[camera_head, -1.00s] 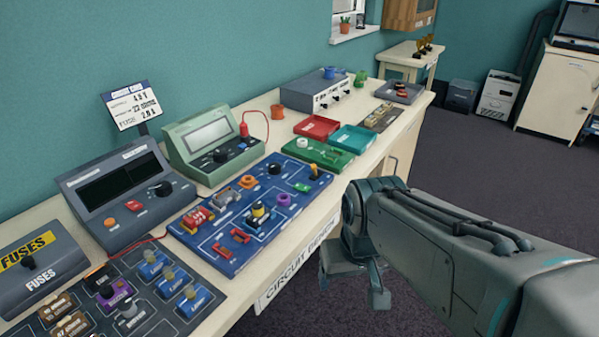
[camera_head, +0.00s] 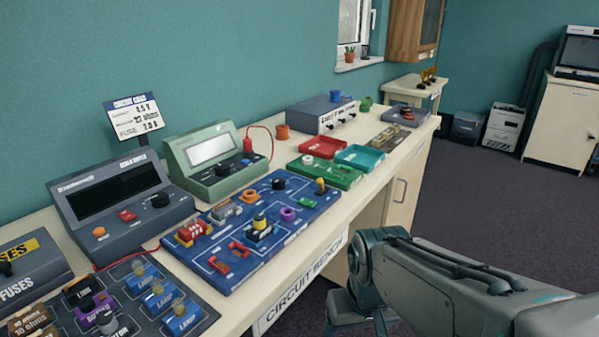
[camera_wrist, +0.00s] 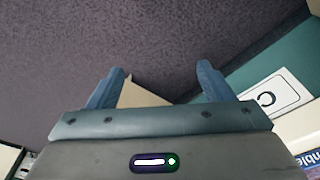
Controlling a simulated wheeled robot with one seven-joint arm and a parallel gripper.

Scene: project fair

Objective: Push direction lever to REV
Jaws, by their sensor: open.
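A small upright lever with an orange-yellow tip (camera_head: 320,186) stands at the far right corner of the blue circuit board (camera_head: 228,279) on the bench. It may be the direction lever, but no FWD or REV marking is legible and its setting cannot be told. My gripper shows in the wrist view (camera_wrist: 160,70) with its two blue fingers wide apart and nothing held between them. It is beyond the bench's front side, apart from the board. In the head view my arm reaches in from the lower right, and the fingertips cannot be made out clearly.
The long bench (camera_head: 235,325) carries a dark meter console (camera_head: 119,243), a green meter (camera_head: 232,186), red (camera_head: 322,140) and teal (camera_head: 361,157) trays, and a fuse box (camera_head: 35,275). Carpeted floor (camera_head: 480,200) is open on the right.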

